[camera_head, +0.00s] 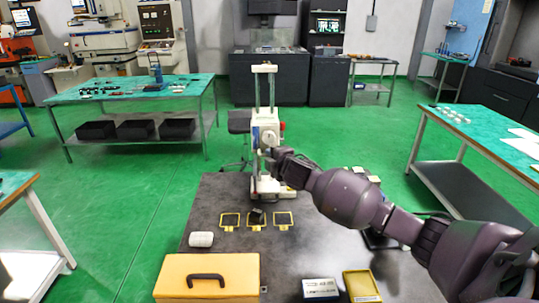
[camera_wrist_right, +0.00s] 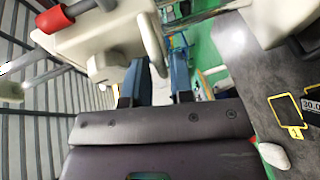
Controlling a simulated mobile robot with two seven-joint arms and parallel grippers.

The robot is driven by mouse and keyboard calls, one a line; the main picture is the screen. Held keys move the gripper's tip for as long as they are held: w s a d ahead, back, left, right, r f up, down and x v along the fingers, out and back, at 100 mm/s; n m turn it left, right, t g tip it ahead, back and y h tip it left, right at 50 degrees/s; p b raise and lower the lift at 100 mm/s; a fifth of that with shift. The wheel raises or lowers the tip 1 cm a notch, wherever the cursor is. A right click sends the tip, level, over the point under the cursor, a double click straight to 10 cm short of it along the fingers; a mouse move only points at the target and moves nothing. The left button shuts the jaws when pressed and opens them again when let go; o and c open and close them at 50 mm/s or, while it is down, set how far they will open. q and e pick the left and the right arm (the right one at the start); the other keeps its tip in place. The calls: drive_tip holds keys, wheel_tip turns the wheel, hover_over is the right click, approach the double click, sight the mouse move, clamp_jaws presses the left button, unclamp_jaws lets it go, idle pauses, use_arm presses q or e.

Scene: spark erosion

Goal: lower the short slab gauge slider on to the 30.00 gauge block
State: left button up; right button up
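The height gauge stands on the dark table, with a white slider (camera_head: 265,132) on its twin columns. The slider also shows large at the upper left of the right wrist view (camera_wrist_right: 95,40), with a red knob (camera_wrist_right: 55,18) and a pale disc-like part (camera_wrist_right: 152,42). My right gripper (camera_head: 274,160) is at the slider's lower right side. In the wrist view its two blue fingers (camera_wrist_right: 158,80) are apart, with the disc's edge near the left finger. The 30.00 gauge block (camera_wrist_right: 312,104) shows partly at the right edge, its label cut off. My left gripper is out of view.
Yellow frames (camera_head: 229,220) lie in a row before the gauge; a dark block (camera_head: 257,216) is at the middle one. A white roll (camera_head: 201,239), an orange case (camera_head: 207,277), a small labelled box (camera_head: 320,289) and a yellow box (camera_head: 361,285) stand nearer.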

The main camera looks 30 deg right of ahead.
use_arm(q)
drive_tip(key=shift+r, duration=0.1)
use_arm(e)
drive_tip(key=shift+x, duration=1)
